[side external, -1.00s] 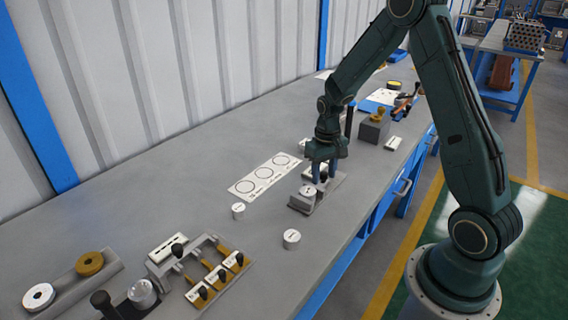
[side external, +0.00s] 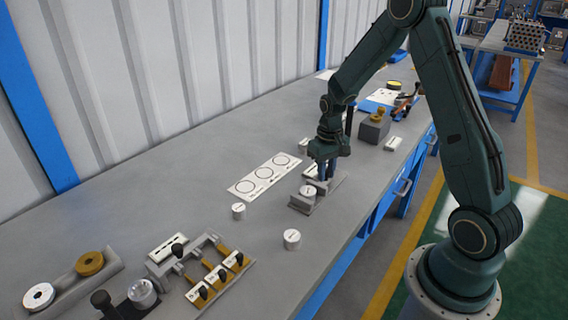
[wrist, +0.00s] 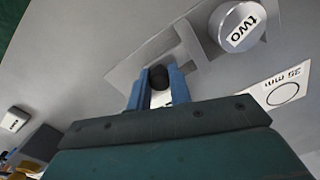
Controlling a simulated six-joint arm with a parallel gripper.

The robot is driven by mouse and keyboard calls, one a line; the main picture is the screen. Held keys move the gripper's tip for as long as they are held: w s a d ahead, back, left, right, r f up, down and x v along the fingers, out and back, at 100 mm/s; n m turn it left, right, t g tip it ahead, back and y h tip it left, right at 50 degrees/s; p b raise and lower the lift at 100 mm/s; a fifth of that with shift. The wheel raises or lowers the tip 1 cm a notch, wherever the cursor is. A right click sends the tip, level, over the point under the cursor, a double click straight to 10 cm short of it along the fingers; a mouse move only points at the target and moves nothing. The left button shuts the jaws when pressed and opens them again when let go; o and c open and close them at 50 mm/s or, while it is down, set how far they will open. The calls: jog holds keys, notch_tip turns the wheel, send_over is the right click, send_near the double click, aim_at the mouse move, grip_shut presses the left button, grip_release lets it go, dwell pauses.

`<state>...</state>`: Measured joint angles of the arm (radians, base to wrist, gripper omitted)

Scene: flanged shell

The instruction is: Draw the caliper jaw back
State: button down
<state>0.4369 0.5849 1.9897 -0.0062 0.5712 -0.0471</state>
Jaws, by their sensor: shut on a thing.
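The caliper (side external: 303,207) is a grey fixture near the front edge of the bench. A metal cylinder (side external: 307,191) stands at its near end; in the wrist view it reads "two" (wrist: 238,27). A grey plate-like part of the caliper (wrist: 190,45) shows between the cylinder and my fingers. My gripper (side external: 322,184) points down over the caliper's far end. In the wrist view my blue fingers (wrist: 160,90) are shut on a dark round knob (wrist: 158,76). I cannot tell whether the cylinder touches the jaw.
Two more cylinders stand loose on the bench, one left (side external: 238,211) and one nearer (side external: 291,239). A white card with circles (side external: 264,176) lies behind. A lever fixture (side external: 205,268) is at the lower left, and a grey block with a brass knob (side external: 375,127) beyond my gripper.

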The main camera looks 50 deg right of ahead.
aim_at(327, 169)
jog(key=shift+d, duration=0.25)
jog(key=c, duration=1.3)
grip_release()
jog(key=shift+r, duration=0.2)
notch_tip(327, 169, up, 14)
jog(key=shift+f, duration=0.25)
jog(key=shift+a+r, duration=0.1)
